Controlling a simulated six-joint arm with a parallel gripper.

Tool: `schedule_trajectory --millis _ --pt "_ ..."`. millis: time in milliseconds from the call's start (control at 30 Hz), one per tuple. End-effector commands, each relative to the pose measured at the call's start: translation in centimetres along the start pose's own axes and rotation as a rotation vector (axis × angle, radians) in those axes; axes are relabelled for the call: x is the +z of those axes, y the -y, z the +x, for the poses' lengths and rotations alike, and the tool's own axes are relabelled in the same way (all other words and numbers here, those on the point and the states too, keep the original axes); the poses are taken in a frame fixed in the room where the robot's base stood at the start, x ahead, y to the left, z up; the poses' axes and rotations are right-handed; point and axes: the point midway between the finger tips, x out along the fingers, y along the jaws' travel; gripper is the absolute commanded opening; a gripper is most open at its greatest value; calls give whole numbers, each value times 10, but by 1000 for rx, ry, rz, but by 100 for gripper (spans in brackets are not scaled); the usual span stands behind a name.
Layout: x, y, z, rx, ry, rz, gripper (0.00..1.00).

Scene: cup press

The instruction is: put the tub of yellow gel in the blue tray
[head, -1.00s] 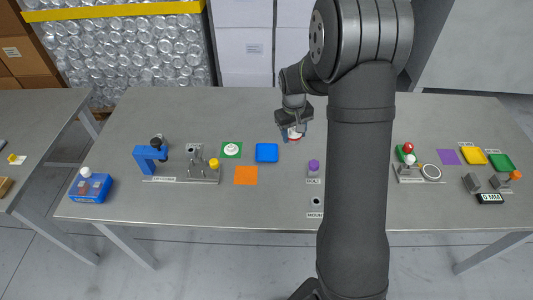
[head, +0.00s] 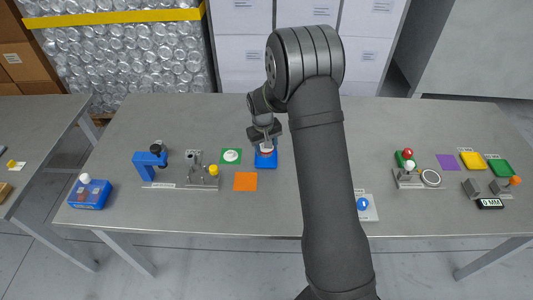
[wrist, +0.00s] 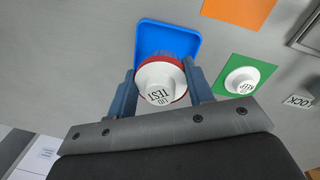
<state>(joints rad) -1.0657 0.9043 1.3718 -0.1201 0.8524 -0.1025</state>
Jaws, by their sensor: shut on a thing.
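My gripper (head: 266,146) is shut on a round thing with a white top and a red band (wrist: 161,82). Its top carries black lettering that seems to read "TEST LID", upside down in the wrist view. No yellow gel shows; the sides of the held thing are mostly hidden by its top and the fingers. The blue tray (head: 265,162) lies flat on the table right under my gripper, and it also shows in the wrist view (wrist: 168,33). The held thing is upright over the tray's near part. I cannot tell whether it touches the tray.
A green mat (head: 223,163) with a white lettered lid (head: 231,155) lies close to the left of the tray. An orange mat (head: 245,181) lies in front. A metal fixture (head: 197,172) stands farther left. My arm hides the table to the right of the tray.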

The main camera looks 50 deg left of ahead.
Motion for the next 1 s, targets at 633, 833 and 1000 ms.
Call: schedule_trajectory --millis 633,833,1000 --pt "1 3 36 0 1 0 56" --pt "1 3 36 0 1 0 56" --pt "0 3 29 0 -1 0 56"
